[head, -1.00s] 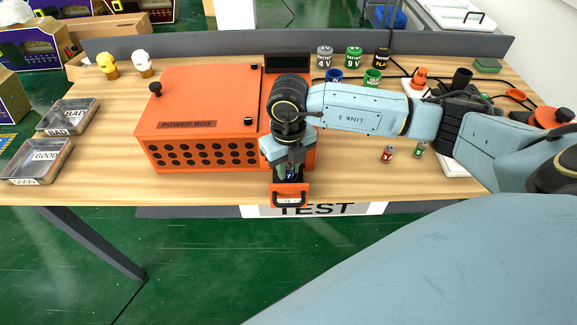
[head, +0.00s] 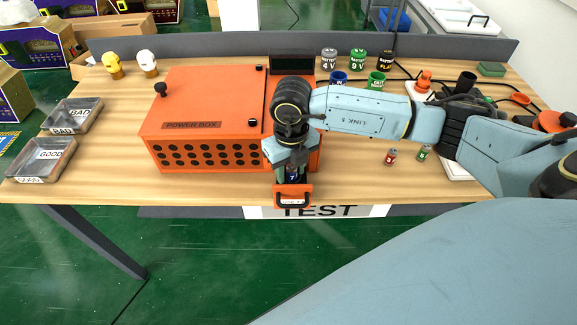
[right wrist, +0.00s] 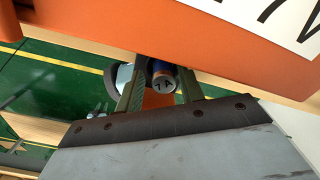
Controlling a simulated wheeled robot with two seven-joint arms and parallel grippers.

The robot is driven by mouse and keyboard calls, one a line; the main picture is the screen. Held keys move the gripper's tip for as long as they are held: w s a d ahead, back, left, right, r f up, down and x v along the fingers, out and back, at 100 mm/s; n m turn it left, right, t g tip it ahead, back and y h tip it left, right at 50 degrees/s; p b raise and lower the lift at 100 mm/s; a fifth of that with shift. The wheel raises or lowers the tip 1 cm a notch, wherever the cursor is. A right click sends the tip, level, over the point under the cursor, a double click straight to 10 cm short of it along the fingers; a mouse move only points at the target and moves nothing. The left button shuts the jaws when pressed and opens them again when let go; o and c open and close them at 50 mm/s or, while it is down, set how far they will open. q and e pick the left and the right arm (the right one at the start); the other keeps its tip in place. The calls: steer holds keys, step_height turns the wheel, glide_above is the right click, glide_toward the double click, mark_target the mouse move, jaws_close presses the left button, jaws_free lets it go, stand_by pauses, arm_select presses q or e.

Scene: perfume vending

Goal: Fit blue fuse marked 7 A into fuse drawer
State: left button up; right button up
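The blue fuse (right wrist: 163,82), its grey end marked 7 A, sits between the two fingers of my right gripper (right wrist: 160,88) in the right wrist view. The fingers look closed on its sides. In the head view my right gripper (head: 293,172) points down over the open orange fuse drawer (head: 292,198) at the front of the power box. A bit of blue shows between the fingers there. The drawer's orange floor (right wrist: 160,101) shows behind the fuse in the wrist view. Whether the fuse touches the drawer is hidden. My left gripper is out of view.
The orange power box (head: 205,125) stands directly behind the drawer. A red fuse (head: 390,156) and a green fuse (head: 424,152) stand to the right, below my forearm. The GOOD tray (head: 32,172) and BAD tray (head: 75,115) are at the left. Bare table lies between.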

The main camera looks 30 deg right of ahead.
mark_target(292, 167)
step_height(292, 167, up, 13)
steer(key=shift+d+f, duration=0.2)
stand_by(0.6)
